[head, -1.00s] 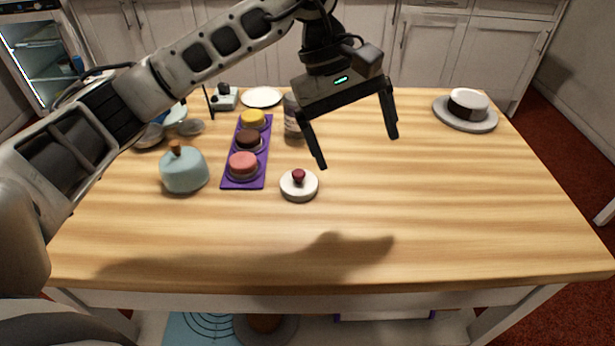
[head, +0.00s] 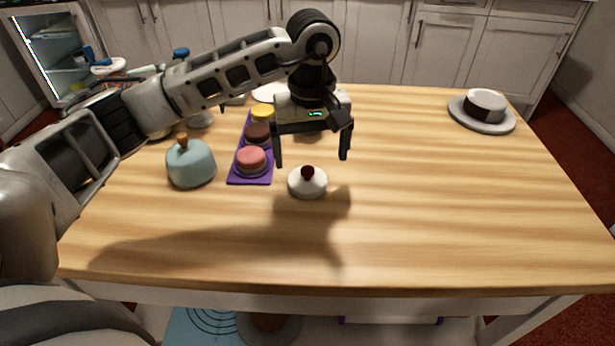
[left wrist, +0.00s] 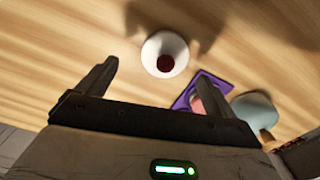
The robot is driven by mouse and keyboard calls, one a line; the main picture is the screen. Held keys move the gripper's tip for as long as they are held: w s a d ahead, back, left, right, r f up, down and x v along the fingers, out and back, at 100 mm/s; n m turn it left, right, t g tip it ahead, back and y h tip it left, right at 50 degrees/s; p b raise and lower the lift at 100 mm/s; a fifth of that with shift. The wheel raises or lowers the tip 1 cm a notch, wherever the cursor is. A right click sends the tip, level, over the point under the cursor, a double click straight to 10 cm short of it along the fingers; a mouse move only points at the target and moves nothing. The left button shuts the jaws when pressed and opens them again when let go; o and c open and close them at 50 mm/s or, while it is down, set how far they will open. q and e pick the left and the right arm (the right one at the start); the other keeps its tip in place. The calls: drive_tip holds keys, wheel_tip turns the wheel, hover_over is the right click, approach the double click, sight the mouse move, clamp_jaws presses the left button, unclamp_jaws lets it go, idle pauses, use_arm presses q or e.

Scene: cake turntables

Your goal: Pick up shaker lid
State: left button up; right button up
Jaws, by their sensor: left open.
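A small round white lid with a dark red knob (head: 307,186), which I take for the shaker lid, rests on the wooden table. In the left wrist view the lid (left wrist: 165,55) shows from above, knob near its middle. My left gripper (head: 311,161) is open and empty, pointing down just above and behind the lid. Its fingers are spread to either side of the knob in the picture, with no visible contact. My right gripper is not in view.
A purple tray (head: 235,179) with small yellow, brown and pink cakes lies left of the gripper. A pale blue domed pot (head: 192,167) stands farther left. A cake with a dark band (head: 485,104) sits on a grey turntable (head: 497,127) at back right. The table's right and front are clear.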

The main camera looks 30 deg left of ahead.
sight(308, 169)
use_arm(q)
drive_tip(key=f, duration=0.3)
drive_tip(key=shift+s+a+f, duration=0.25)
drive_tip(key=shift+s+f, duration=0.15)
drive_tip(key=shift+w+f, duration=0.1)
drive_tip(key=shift+f, duration=0.55)
drive_tip(key=c, duration=1)
drive_tip(key=shift+r, duration=0.15)
